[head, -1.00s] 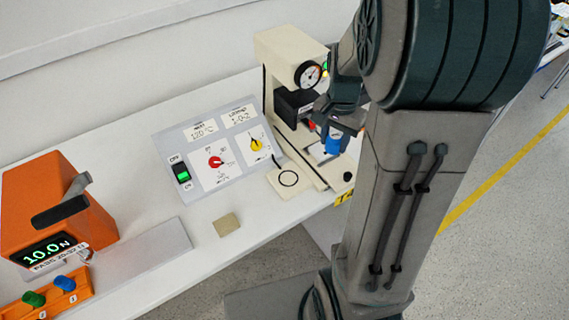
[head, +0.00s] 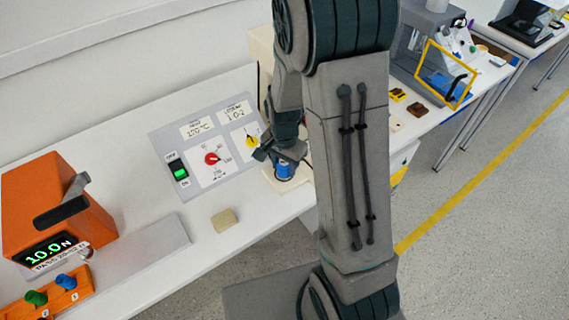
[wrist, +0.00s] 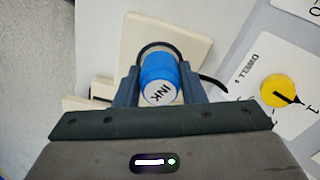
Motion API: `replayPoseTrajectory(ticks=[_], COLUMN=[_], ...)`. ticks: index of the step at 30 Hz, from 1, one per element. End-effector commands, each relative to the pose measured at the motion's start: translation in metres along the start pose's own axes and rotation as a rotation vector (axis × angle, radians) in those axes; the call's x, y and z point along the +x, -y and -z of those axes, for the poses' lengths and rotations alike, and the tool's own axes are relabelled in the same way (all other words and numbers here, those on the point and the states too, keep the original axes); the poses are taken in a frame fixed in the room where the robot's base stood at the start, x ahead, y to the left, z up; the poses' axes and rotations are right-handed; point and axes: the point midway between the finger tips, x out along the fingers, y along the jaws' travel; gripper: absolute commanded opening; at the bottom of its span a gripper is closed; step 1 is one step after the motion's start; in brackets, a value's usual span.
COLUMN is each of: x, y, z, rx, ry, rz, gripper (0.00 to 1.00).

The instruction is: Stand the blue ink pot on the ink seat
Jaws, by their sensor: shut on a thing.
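The blue ink pot (wrist: 160,70) is upside-up to the wrist camera, with a white label reading INK, and sits between the two fingers of my gripper (wrist: 162,88). My gripper is shut on the pot. In the head view the blue pot (head: 284,170) shows just below my gripper (head: 280,160), over the ink seat (head: 291,182). The ink seat, a cream plate with a dark ring (wrist: 136,25), lies under and beyond the pot in the wrist view. I cannot tell whether the pot touches the seat.
A control panel (head: 195,150) with a red knob (head: 211,158) and a yellow knob (wrist: 278,90) stands beside the seat. A beige block (head: 224,220) lies near the table's front edge. The cream press (head: 262,48) is mostly hidden behind my arm.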

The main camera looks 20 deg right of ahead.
Motion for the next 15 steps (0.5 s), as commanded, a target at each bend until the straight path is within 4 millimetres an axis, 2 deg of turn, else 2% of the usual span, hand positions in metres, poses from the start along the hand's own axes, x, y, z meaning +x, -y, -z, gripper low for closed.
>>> replayPoseTrajectory(ticks=[12, 13, 15], x=[0.0070, 0.0054, 0.0050], y=[0.0001, 0.0001, 0.0001], z=[0.0001, 0.0001, 0.0001], rx=[-0.001, -0.001, -0.001], ry=[-0.001, -0.001, -0.001], rz=[0.001, 0.001, 0.001], gripper=[0.13, 0.45, 0.58])
